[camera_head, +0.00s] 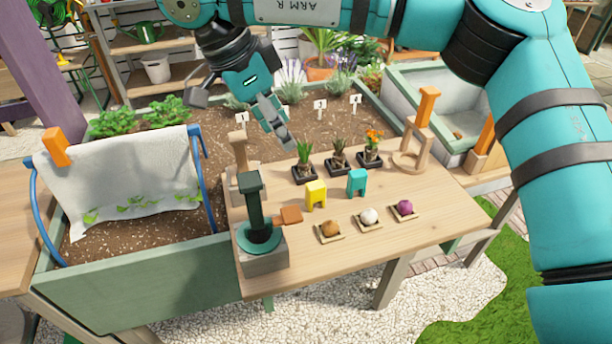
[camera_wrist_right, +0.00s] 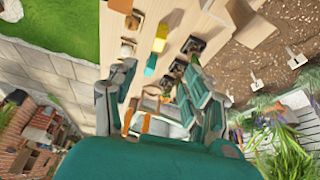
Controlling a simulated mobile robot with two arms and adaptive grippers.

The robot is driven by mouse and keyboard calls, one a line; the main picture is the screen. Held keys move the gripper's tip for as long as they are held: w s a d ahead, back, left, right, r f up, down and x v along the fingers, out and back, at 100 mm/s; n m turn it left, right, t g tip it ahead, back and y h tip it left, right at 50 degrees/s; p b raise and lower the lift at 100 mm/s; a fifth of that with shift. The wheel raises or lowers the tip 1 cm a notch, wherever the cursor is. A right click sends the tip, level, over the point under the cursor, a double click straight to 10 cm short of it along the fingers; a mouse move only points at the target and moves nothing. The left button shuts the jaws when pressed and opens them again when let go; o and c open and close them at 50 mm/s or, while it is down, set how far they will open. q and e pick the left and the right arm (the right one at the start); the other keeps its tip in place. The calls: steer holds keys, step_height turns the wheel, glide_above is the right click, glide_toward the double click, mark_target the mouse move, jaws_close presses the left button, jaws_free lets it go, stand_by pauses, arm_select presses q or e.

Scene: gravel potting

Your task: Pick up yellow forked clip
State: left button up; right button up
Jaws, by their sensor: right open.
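The yellow forked clip (camera_head: 316,195) stands upright on the wooden table, prongs down, left of a teal forked clip (camera_head: 357,182). In the right wrist view, the yellow clip (camera_wrist_right: 160,38) shows beyond the teal clip (camera_wrist_right: 151,65). My right gripper (camera_head: 279,132) hangs above the table's far side, behind and left of the yellow clip and clear of it. In the wrist view its fingers (camera_wrist_right: 158,76) are spread apart with nothing held between them. My left gripper is in neither view.
Several small potted plants (camera_head: 339,160) stand behind the clips. Small trays with a brown, a white and a purple ball (camera_head: 404,208) lie in front. A dark green tool (camera_head: 256,205) stands on a block at left. A wooden ring stand (camera_head: 412,158) is at right.

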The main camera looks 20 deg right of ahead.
mark_target(314, 185)
steer(key=b+x, duration=0.1)
steer(key=x, duration=1)
steer(key=shift+s+d+f, duration=0.15)
steer(key=shift+f, duration=0.2)
steer(key=b+x, duration=0.1)
steer(key=x, duration=0.4)
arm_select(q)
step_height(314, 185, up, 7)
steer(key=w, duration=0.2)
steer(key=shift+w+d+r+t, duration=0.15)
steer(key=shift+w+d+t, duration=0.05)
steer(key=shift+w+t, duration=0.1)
arm_select(e)
steer(key=shift+f, duration=0.15)
steer(key=shift+c, duration=0.4)
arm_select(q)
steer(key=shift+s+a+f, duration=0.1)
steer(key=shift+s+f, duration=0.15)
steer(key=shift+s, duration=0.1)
arm_select(e)
jaws_close()
